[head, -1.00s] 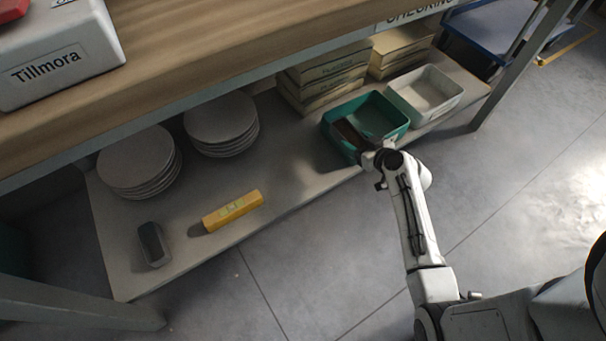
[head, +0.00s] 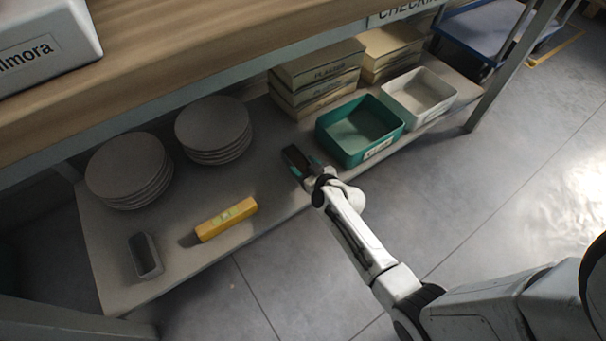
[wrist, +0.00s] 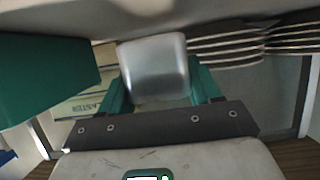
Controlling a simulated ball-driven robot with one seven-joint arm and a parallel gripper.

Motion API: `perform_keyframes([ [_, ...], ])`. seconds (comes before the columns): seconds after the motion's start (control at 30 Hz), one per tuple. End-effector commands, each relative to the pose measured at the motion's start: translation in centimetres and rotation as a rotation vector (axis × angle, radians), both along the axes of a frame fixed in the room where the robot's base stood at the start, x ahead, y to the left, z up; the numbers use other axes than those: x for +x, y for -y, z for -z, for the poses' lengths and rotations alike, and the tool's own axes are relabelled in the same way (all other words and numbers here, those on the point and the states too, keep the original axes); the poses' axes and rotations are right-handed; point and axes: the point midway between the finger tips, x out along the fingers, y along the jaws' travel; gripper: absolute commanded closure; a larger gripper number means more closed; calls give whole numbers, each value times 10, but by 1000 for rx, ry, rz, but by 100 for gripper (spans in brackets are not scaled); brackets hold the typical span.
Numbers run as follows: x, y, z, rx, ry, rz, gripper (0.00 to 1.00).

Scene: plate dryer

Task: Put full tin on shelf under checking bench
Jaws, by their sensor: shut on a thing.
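My gripper (head: 305,168) is shut on a small tin (head: 294,157), with dark brown showing at its top in the head view. In the wrist view the silvery grey tin (wrist: 155,65) sits between the green fingers (wrist: 157,92). The tin is over the grey shelf (head: 270,178) under the bench, between the plate stacks and the green bin. I cannot tell whether it touches the shelf. A similar grey, hollow-looking tin (head: 145,256) stands at the shelf's left end. The bench top (head: 190,50) is above, with a partly visible checking sign (head: 405,10).
A green bin (head: 360,130) and a white bin (head: 418,98) stand right of the tin. Boxes (head: 315,78) are behind. Bare shelf lies between the level and my gripper.

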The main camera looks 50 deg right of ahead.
Motion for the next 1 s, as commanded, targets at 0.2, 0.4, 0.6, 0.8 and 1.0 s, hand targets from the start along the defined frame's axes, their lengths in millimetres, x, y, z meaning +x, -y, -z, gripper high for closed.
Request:
perform_keyframes([
  [0.2, 3, -3, 26, 1, 1, 0, 82],
  [0.4, 3, -2, 35, -2, 2, 1, 82],
  [0.6, 3, -3, 35, -1, 1, 0, 82],
  [0.8, 2, -3, 37, 1, -1, -1, 27],
  [1.0, 2, -3, 37, 1, -1, -1, 12],
])
